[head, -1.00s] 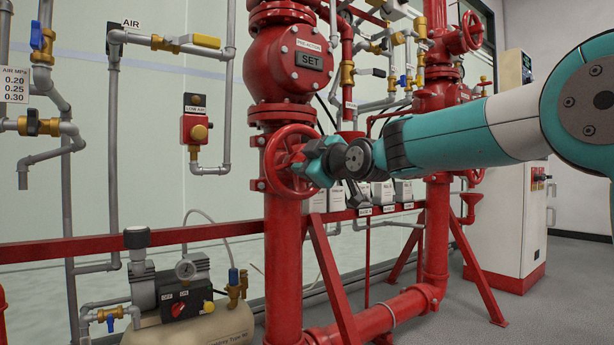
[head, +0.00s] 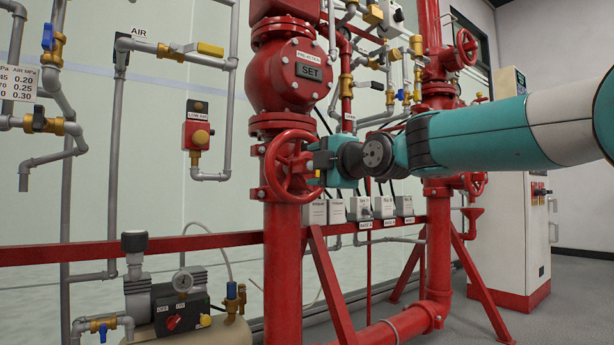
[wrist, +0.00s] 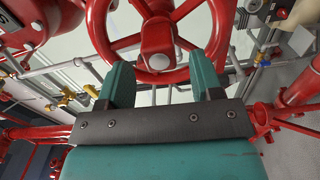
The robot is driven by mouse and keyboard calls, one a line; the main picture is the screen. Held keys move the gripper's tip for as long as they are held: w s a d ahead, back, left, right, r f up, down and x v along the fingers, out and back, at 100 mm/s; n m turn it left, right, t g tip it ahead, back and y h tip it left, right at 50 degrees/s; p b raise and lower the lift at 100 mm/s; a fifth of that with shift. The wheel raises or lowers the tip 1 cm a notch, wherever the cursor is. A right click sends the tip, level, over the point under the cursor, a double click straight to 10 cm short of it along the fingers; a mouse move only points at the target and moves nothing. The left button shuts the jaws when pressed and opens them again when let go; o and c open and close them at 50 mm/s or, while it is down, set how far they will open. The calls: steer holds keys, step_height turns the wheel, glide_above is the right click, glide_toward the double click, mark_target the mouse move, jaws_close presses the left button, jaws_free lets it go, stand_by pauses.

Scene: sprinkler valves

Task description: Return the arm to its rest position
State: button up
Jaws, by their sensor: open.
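My gripper (head: 318,165) is at the end of my teal arm (head: 480,135), just right of the red handwheel (head: 290,165) on the main riser. In the wrist view my gripper (wrist: 165,85) has its two teal fingers spread apart with nothing between them. The red handwheel (wrist: 158,58) lies just beyond the fingertips, its grey hub showing between and above them. I cannot tell whether a finger touches the rim.
The red riser (head: 283,250) and valve body marked SET (head: 308,72) stand close to the gripper. A red rail (head: 90,252), an air compressor (head: 175,305) and slanted red supports (head: 332,285) are below. A white cabinet (head: 515,210) stands at right.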

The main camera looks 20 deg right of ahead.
steer(key=shift+v, duration=1.6)
steer(key=shift+r, duration=0.1)
